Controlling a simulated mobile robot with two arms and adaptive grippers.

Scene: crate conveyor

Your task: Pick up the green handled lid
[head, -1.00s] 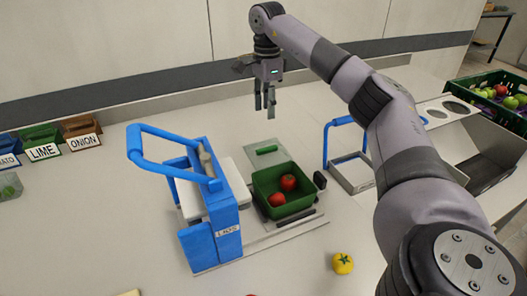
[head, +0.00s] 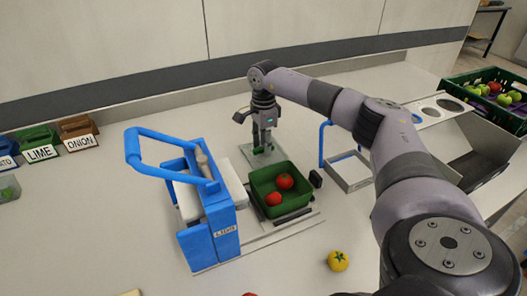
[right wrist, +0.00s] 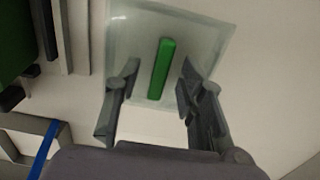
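The lid (head: 247,154) is a pale, see-through square plate with a green bar handle (right wrist: 161,68). It lies on the table just behind the green crate. My right gripper (head: 263,148) points down over the lid. In the right wrist view its two fingers (right wrist: 157,85) are open, one on each side of the green handle, with gaps between fingers and handle. I cannot tell the exact height of the fingertips. My left gripper is not in view.
A green crate (head: 258,186) with two tomatoes (head: 285,181) stands in front of the lid. The blue LIDS holder (head: 208,232) is at its left. A metal frame with a blue handle (head: 322,142) stands to the right. A yellow tomato (head: 338,261) lies in front.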

